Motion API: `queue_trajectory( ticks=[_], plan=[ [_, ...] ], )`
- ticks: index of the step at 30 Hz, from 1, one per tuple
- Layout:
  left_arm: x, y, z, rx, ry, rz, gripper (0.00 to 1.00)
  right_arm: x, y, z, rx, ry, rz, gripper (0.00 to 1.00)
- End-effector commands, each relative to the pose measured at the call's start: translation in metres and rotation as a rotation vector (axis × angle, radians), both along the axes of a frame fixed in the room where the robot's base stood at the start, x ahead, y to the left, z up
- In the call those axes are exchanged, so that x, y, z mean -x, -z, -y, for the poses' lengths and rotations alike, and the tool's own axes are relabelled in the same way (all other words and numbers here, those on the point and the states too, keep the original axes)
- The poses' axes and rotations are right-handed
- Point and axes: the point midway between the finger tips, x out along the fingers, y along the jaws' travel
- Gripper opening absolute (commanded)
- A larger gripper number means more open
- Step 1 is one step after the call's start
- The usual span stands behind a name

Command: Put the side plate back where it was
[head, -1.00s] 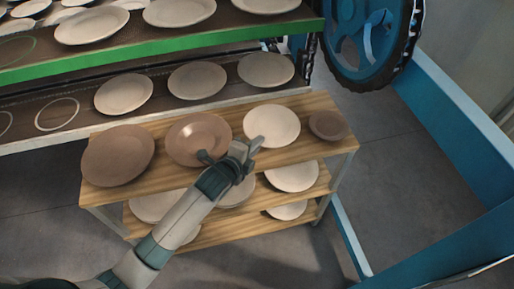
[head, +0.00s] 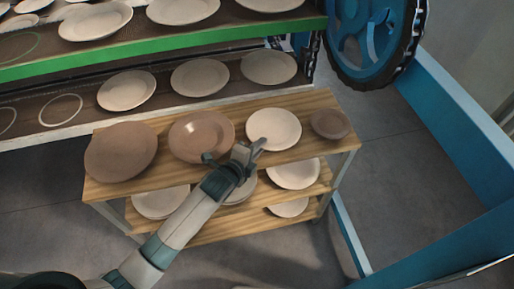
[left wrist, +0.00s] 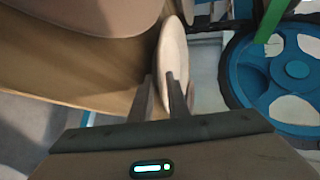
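My left gripper (head: 259,145) is at the front-left rim of a pale round plate (head: 274,128) on the top board of the wooden rack (head: 180,192). In the left wrist view the pale plate (left wrist: 172,52) shows nearly edge-on. The left fingers (left wrist: 162,88) are apart, with its rim showing between and beyond them; contact cannot be told. The plate still looks flat on the board. A small brown plate (head: 330,124) lies to its right. A wide-rimmed brown plate (head: 201,136) and a larger brown plate (head: 121,152) lie to its left. My right gripper is out of view.
The dryer's lower tier (head: 145,75) holds pale plates and an empty white ring outline (head: 60,110). Its green-edged upper tier (head: 170,39) has an empty green ring (head: 17,50). More plates lie on the rack's lower boards. A blue wheel (head: 375,35) and blue frame (head: 450,130) stand right.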

Motion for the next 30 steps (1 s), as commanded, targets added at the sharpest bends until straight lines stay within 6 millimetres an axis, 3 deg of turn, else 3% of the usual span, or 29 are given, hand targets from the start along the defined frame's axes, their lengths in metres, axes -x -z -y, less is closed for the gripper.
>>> queue_trajectory(
  ticks=[11,24,30],
  plan=[
    [0.018,-0.009,-0.009,-0.001,0.0,0.0,0.15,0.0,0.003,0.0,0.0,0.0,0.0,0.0],
    [0.077,-0.036,-0.037,0.0,0.001,0.001,0.15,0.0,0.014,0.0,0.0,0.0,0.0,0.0],
    [0.095,-0.045,-0.045,0.0,0.0,0.0,0.15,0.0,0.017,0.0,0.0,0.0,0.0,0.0]
  ],
)
